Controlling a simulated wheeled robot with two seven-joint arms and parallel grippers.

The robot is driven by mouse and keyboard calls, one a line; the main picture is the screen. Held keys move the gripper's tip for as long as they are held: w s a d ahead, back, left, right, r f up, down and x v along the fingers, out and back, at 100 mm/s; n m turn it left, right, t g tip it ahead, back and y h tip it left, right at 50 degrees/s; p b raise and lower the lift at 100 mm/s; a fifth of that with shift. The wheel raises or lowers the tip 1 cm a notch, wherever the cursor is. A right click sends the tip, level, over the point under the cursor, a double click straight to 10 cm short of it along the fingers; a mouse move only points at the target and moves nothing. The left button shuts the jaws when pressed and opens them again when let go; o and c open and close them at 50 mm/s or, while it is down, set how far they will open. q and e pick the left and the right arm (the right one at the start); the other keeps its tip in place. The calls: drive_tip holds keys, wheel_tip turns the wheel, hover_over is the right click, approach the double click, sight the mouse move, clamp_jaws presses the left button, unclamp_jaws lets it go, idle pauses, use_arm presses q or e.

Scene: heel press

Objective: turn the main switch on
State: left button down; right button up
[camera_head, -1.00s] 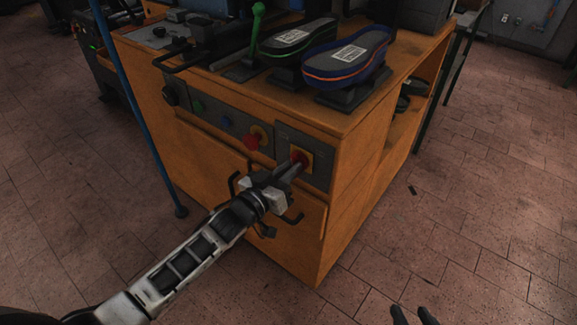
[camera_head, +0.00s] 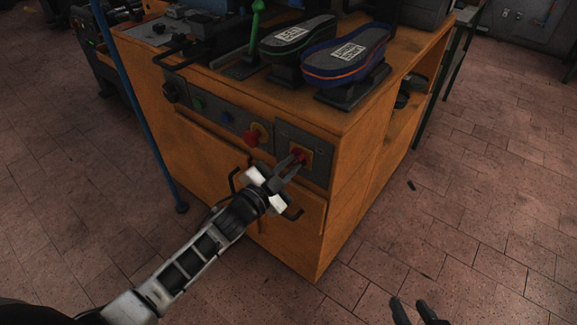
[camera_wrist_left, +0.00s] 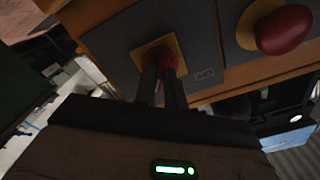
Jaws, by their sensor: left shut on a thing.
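The main switch (camera_head: 301,155) is a red knob on a yellow plate, on the grey panel at the right end of the orange cabinet's front. It also shows in the left wrist view (camera_wrist_left: 158,56), partly hidden by my fingers. My left gripper (camera_head: 293,163) is shut on the red knob, and the wrist looks rolled. In the left wrist view the two dark fingertips (camera_wrist_left: 162,74) stand on either side of the knob. My right gripper (camera_head: 415,313) shows only its fingertips at the bottom edge, apart and empty.
A red mushroom button (camera_head: 252,137) on a yellow plate sits left of the switch, large in the left wrist view (camera_wrist_left: 284,30). Blue and green buttons lie further left. Two shoe-sole forms (camera_head: 346,56) stand on the cabinet top (camera_head: 400,75). Cabinet handles are close below my left gripper.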

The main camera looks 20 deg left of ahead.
use_arm(q)
drive_tip(key=shift+m, duration=0.7)
drive_tip(key=c, duration=1.5)
unclamp_jaws()
drive_tip(key=shift+o, duration=0.2)
drive_tip(key=shift+s, duration=0.1)
drive_tip(key=v, duration=1.5)
drive_tip(key=shift+s, duration=0.35)
drive_tip(key=shift+a+p, duration=0.15)
drive_tip(key=shift+p, duration=0.15)
